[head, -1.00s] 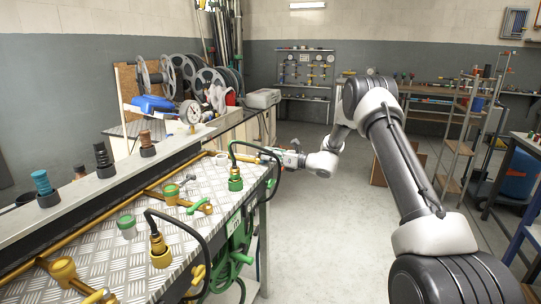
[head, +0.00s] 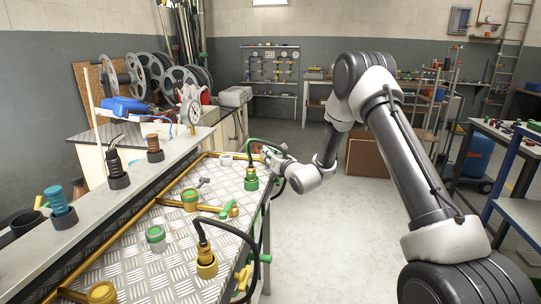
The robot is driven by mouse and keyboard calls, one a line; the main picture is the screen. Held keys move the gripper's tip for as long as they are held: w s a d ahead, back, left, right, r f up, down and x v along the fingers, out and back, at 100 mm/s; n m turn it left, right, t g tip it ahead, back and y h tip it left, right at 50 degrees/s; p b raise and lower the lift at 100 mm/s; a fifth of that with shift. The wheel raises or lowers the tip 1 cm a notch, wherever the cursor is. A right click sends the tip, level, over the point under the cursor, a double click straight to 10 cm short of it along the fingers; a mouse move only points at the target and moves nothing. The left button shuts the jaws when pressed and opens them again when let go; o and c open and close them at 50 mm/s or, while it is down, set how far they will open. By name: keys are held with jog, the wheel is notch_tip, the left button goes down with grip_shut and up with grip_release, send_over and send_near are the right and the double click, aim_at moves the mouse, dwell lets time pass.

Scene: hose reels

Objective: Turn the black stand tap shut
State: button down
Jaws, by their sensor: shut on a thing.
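My gripper (head: 274,154) is at the far right corner of the metal bench (head: 130,270), beyond a green fitting (head: 251,180) with a black hose. It is shut on a small part by the far end of the brass pipe, seemingly the black stand tap's handle. The gripper and my wrist hide most of that part, so its angle cannot be told. A brass fitting with a green ring (head: 190,200) and a green-handled tap (head: 229,209) lie nearer on the bench. A brass fitting (head: 206,265) with a black hose stands in front.
Hoses arch near my gripper and along the bench's right edge. Hose reels (head: 165,80) stand behind. The floor (head: 330,235) right of the bench is clear.

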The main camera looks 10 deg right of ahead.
jog(key=shift+a+m+h, duration=0.1)
jog(key=shift+m+h, duration=0.2)
jog(key=shift+h, duration=0.3)
jog(key=c, duration=1.5)
grip_release()
jog(key=shift+s, duration=0.1)
jog(key=shift+o, duration=0.2)
jog(key=v, duration=1.2)
jog(key=shift+f, duration=0.15)
jog(key=shift+c, duration=0.4)
